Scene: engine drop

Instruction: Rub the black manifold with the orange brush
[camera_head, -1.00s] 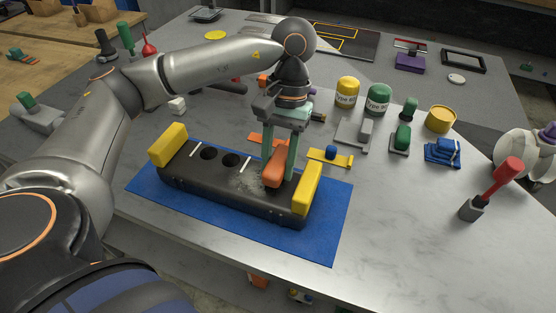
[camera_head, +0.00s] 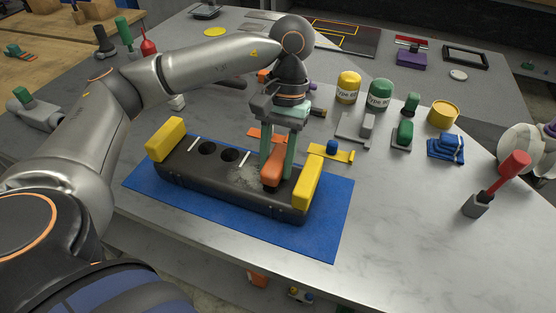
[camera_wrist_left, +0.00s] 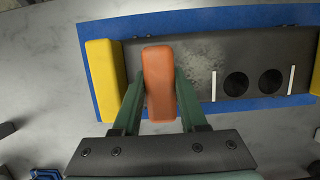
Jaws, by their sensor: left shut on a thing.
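The black manifold (camera_head: 205,180) lies on the blue mat (camera_head: 325,235), with a yellow block at each end, two round holes and white strips on top. It also shows in the left wrist view (camera_wrist_left: 185,85). A greyish dusty patch (camera_head: 243,175) covers part of its top beside the brush. My left gripper (camera_head: 275,172) is shut on the orange brush (camera_head: 271,176), which it holds over the manifold's right part, near the right yellow block (camera_head: 308,182). In the left wrist view the brush (camera_wrist_left: 158,82) sits between the green fingers. Whether its underside touches the manifold is hidden. My right gripper is not in view.
Behind the manifold are a yellow tool with a blue knob (camera_head: 333,152), a yellow can (camera_head: 348,87) and a green can (camera_head: 379,95). A red-handled tool (camera_head: 510,175) stands at the right.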

